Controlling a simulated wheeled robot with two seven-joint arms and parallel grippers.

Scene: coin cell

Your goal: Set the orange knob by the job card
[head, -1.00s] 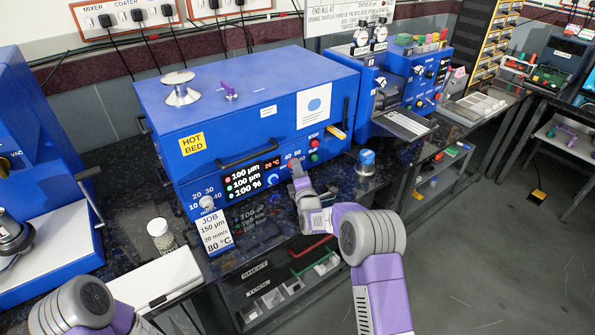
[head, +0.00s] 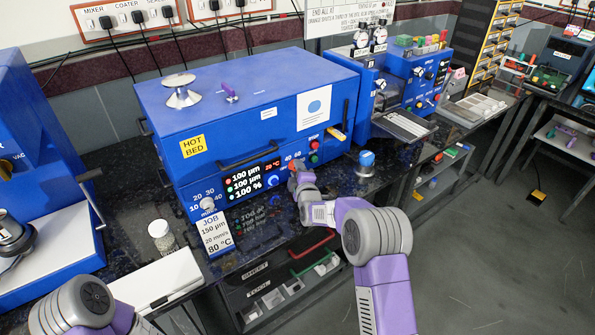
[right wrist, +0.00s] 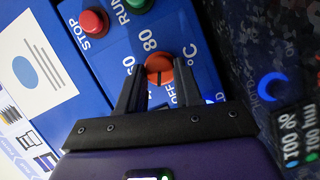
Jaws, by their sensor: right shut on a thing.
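The orange knob (right wrist: 159,68) is on the front of the blue hot-bed machine (head: 250,105). My right gripper (right wrist: 157,85) is shut on it, one finger on each side. A dark line crosses the knob's face, and an 80, a °C mark and an OFF mark show around it. Which mark the line points to is hard to tell. In the head view my right gripper (head: 298,178) largely covers the knob. The job card (head: 215,232) leans at the machine's front and reads 150 µm, 20 mm/s and 80 °C. My left gripper is out of view.
A lit display (head: 246,182) left of my right gripper reads 100 µm, 100 µm, 100 % and a red temperature, seemingly 29 °C. Red STOP (right wrist: 94,23) and green RUN (right wrist: 138,4) buttons sit close to the knob. A blue-topped knob (head: 366,160) stands on the bench to the right.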

